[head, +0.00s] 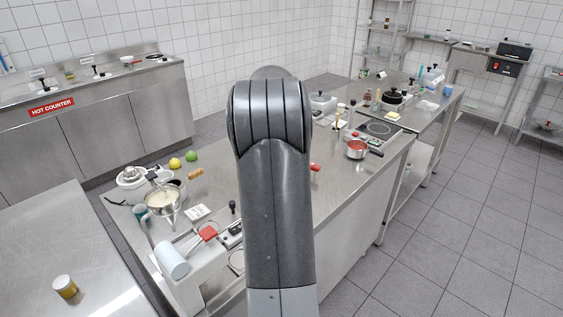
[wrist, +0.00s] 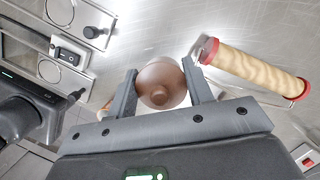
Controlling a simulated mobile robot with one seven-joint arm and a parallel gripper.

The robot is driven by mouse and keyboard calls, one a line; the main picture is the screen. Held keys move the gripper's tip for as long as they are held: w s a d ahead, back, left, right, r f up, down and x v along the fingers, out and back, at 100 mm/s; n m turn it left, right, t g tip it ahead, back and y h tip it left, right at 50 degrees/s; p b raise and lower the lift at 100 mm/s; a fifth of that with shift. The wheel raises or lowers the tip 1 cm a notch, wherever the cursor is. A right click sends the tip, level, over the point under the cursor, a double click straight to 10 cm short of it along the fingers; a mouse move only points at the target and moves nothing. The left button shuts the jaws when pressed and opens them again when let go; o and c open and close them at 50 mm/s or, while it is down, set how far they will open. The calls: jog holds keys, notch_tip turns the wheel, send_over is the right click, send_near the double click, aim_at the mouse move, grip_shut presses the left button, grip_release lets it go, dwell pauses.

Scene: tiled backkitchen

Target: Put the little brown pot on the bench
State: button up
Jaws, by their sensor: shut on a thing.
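The little brown pot (wrist: 162,84), round with a knob in its middle, sits between the two fingers of my gripper (wrist: 160,76) in the wrist view. The gripper is shut on it. A steel surface (wrist: 160,30) shows behind the pot; I cannot tell whether the pot touches it. In the head view my arm hides both the gripper and the pot. A long steel bench (head: 335,200) runs behind my arm there.
In the wrist view a pale roller with red ends (wrist: 252,68) lies close right of the pot, and switch panels (wrist: 68,52) stand left. In the head view the bench carries a saucepan (head: 357,149), a hob (head: 378,128), a yellow fruit (head: 175,163) and a green fruit (head: 191,156).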

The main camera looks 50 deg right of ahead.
jog(key=shift+s+d, duration=0.25)
jog(key=shift+d, duration=0.05)
send_over(228, 187)
jog(key=f, duration=0.4)
jog(key=s+f, duration=0.1)
jog(key=f, duration=0.2)
jog(key=shift+d+f, duration=0.1)
jog(key=shift+d, duration=0.3)
jog(key=shift+f, duration=1.9)
jog(key=shift+f, duration=0.15)
jog(key=o, duration=1.4)
jog(key=shift+c, duration=0.2)
